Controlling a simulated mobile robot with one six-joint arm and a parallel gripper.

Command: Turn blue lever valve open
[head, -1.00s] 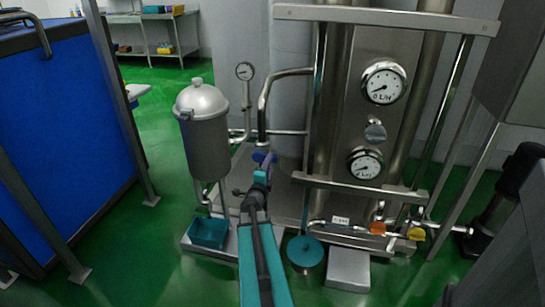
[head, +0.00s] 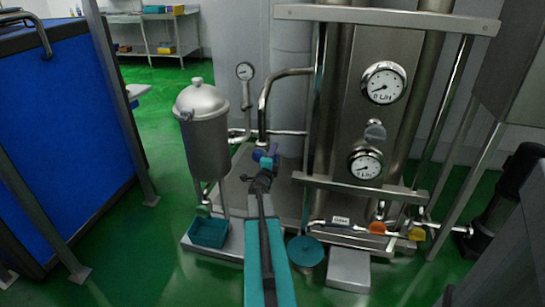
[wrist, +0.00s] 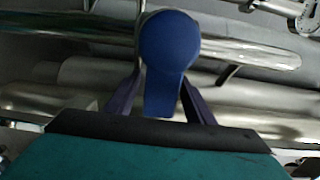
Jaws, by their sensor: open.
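The blue lever (wrist: 167,55) fills the upper middle of the wrist view, with a round head and a handle pointing down toward my gripper. My gripper (wrist: 160,95) is open, with one dark purple finger on each side of the lever's handle. I cannot tell whether either finger touches it. In the head view, my gripper (head: 264,157) reaches the pipework between the steel pot and the gauge panel. The blue lever (head: 272,149) shows only as a small patch there, partly hidden by the gripper.
A lidded steel pot (head: 204,130) stands close on the left, above a teal bin (head: 208,232). A bent steel pipe (head: 264,105) and a small gauge (head: 245,71) rise behind the gripper. Orange (head: 377,228) and yellow (head: 417,234) handles sit low on the right.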

